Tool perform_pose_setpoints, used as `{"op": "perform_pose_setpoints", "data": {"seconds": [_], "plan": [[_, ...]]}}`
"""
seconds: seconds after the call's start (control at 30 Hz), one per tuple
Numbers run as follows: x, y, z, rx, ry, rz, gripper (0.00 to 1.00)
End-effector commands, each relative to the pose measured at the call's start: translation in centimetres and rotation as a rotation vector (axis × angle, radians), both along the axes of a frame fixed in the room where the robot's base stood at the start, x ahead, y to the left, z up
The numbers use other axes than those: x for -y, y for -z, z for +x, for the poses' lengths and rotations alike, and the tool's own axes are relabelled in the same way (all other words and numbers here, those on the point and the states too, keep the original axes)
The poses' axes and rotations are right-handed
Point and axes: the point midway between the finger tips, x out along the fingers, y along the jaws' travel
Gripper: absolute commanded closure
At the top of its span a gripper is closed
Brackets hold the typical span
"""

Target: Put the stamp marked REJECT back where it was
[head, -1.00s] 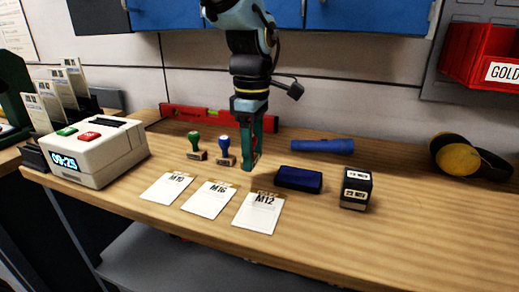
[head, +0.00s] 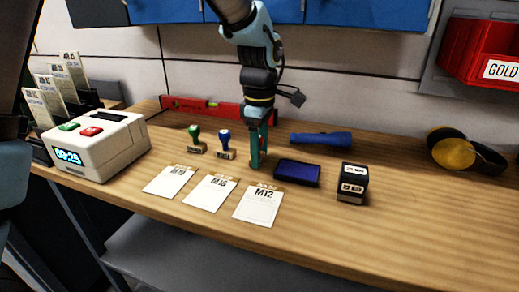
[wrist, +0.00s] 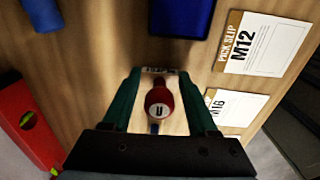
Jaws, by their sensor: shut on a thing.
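My gripper (head: 258,162) points straight down at the worktop, left of the blue ink pad (head: 297,172) and behind the M12 pick slip (head: 259,206). In the wrist view my gripper (wrist: 160,80) is shut on a stamp with a round red knob (wrist: 158,103) marked U. The stamp is mostly hidden by the fingers in the head view. I cannot read REJECT on it, nor tell whether its base touches the wood. A blue-handled stamp (head: 225,146) and a green-handled stamp (head: 195,140) stand just to the left.
M16 (head: 211,193) and another slip (head: 170,181) lie in front. A black block stamp (head: 352,184) stands right of the pad. A blue torch (head: 321,139) and red spirit level (head: 205,108) lie behind. A time clock (head: 97,145) is at left. The right worktop is mostly clear.

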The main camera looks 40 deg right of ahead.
Motion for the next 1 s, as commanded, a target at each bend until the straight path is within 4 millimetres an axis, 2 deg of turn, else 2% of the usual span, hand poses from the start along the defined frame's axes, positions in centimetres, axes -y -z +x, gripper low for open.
{"op": "perform_pose_setpoints", "data": {"seconds": [0.03, 0.07, 0.3, 0.53, 0.67, 0.77, 1.0], "plan": [[0.0, 0.3, 0.0, -0.001, 0.0, 0.001, 0.76], [0.0, 0.2, 0.0, -0.001, 0.0, 0.001, 0.37], [0.0, 0.1, 0.0, -0.001, 0.0, 0.001, 0.11], [0.0, 0.1, 0.0, -0.001, 0.0, 0.001, 0.11], [0.0, -0.6, 0.0, 0.001, 0.0, -0.001, 0.11], [0.1, -2.0, 0.0, 0.002, 0.0, -0.003, 0.11], [0.1, -7.1, 0.0, 0.002, 0.0, -0.005, 0.11]]}}
